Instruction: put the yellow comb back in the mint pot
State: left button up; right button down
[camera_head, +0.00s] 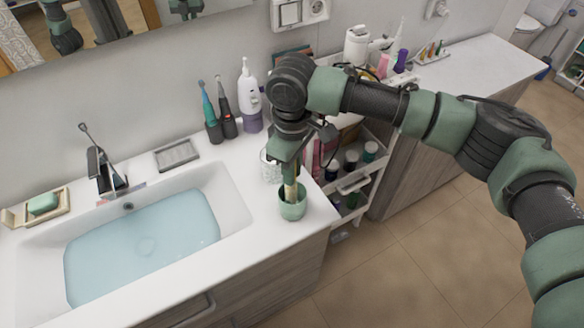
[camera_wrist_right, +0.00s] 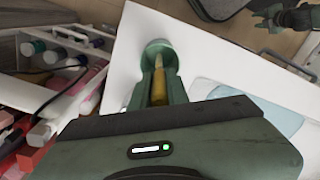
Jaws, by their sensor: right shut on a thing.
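The mint pot (camera_head: 293,205) stands upright on the white counter near its front right corner, right of the basin. In the right wrist view the mint pot (camera_wrist_right: 153,46) is just beyond my fingertips. My right gripper (camera_head: 290,178) points down over the pot, shut on the yellow comb (camera_wrist_right: 159,82). The comb lies between the fingers, and its far end reaches the pot's mouth. In the head view a sliver of the comb (camera_head: 290,192) shows at the pot's opening. How deep it goes is hidden.
The basin (camera_head: 145,245) holds bluish water at left. Toothbrushes (camera_head: 211,122) and a white-purple bottle (camera_head: 249,98) stand behind the pot. A clear glass (camera_head: 270,165) is close behind it. A cart (camera_head: 350,180) with cosmetics is right of the counter edge.

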jog(key=c, duration=0.8)
grip_release()
jog(key=shift+r, duration=0.1)
notch_tip(320, 180, up, 8)
jog(key=p, duration=0.8)
jog(key=shift+p, duration=0.4)
jog(key=shift+r, duration=0.9)
